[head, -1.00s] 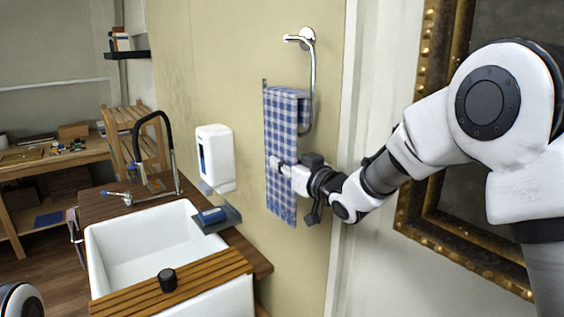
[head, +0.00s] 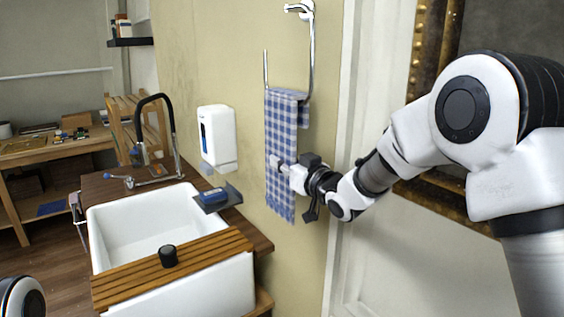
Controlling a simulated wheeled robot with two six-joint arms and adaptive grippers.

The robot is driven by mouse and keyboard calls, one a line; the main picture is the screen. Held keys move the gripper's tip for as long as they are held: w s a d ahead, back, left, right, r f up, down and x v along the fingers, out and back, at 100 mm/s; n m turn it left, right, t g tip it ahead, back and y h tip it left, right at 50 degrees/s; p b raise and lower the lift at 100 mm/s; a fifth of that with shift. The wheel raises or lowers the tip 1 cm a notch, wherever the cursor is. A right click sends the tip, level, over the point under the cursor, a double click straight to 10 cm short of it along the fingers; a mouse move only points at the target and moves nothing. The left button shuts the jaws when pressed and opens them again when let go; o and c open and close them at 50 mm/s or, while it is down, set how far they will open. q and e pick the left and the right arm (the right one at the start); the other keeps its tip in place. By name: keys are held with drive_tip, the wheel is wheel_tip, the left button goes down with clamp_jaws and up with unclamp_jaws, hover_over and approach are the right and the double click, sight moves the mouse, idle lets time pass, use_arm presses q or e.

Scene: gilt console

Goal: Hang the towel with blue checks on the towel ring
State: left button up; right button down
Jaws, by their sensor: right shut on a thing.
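The blue and white checked towel (head: 281,135) hangs down in front of the wall, its top edge at the bottom of the towel ring. The towel ring (head: 312,50) is a chrome rectangular loop on a wall mount. Its sides rise above the towel, and its lower bar is mostly hidden at the towel's top, where the cloth appears to lie over it. My right gripper (head: 281,165) is shut on the towel about midway down; the fingertips are small against the cloth. My left gripper is not in view.
A white soap dispenser (head: 217,138) is on the wall left of the towel, with a small shelf holding a blue item (head: 214,195) below. A white sink (head: 140,228) with a wooden slatted board stands lower left. A gilt frame (head: 412,190) is behind my right arm.

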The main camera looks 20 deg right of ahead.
drive_tip(key=c, duration=1.1)
unclamp_jaws()
drive_tip(key=shift+c, duration=0.2)
